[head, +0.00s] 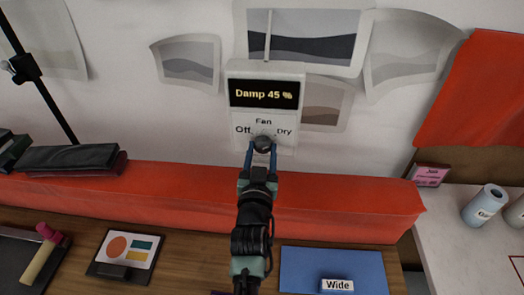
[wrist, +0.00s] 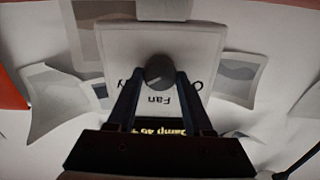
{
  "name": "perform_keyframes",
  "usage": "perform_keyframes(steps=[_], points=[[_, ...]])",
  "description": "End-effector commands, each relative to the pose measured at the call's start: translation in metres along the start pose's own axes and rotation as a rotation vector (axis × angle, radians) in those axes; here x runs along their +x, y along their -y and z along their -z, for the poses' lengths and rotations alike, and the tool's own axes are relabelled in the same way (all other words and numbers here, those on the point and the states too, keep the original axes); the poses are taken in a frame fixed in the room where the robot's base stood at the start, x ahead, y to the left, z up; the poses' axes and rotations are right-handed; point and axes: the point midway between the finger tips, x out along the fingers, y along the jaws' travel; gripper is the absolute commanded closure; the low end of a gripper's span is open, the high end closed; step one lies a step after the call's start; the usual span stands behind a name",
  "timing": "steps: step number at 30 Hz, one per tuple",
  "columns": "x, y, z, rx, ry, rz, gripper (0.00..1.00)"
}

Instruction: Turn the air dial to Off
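The dial (head: 263,142) is a dark round knob on a white wall box (head: 235,72). The box has a black display reading "Damp 45 %" and, below it, the label "Fan" with "Off" at left and "Dry" at right. My gripper (head: 262,150) is up at the box, its fingers apart on either side of the dial. The wrist view shows the box upside down, with the dial (wrist: 159,70) between the tips of my gripper (wrist: 159,76). A slight gap seems to show beside the dial; firm contact cannot be seen. The dial's pointer direction cannot be made out.
Curled prints (head: 188,62) hang around the box. A red ledge (head: 330,200) runs below it. The wooden bench (head: 195,265) holds a hammer (head: 42,255), a colour card (head: 127,250) and a blue mat (head: 300,262) with a "Wide" block (head: 337,285). Canisters (head: 485,205) stand at right.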

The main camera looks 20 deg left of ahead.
Motion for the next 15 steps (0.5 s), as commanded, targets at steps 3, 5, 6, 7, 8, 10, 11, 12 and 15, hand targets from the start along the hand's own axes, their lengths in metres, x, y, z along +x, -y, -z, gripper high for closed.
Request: perform_keyframes(steps=[3, 5, 6, 7, 8, 10, 11, 12, 15], points=[[-0.0001, 0.0, -0.0001, 0.0, 0.0, 0.0, 0.76], [-0.0002, 0.0, 0.0, 0.0, 0.0, 0.0, 0.87], [-0.0002, 0.0, -0.0001, 0.0, 0.0, 0.0, 0.94], [-0.0002, 0.0, -0.0001, 0.0, 0.0, 0.0, 0.99], [-0.0002, 0.0, -0.0001, 0.0, 0.0, 0.0, 1.0], [-0.0002, 0.0, -0.0001, -0.001, 0.0, 0.0, 1.0], [-0.0002, 0.0, -0.0001, -0.002, 0.0, 0.0, 1.0], [-0.0002, 0.0, -0.0002, -0.005, 0.0, 0.0, 1.0], [-0.0002, -0.0003, -0.0003, -0.021, 0.0, 0.0, 1.0]])
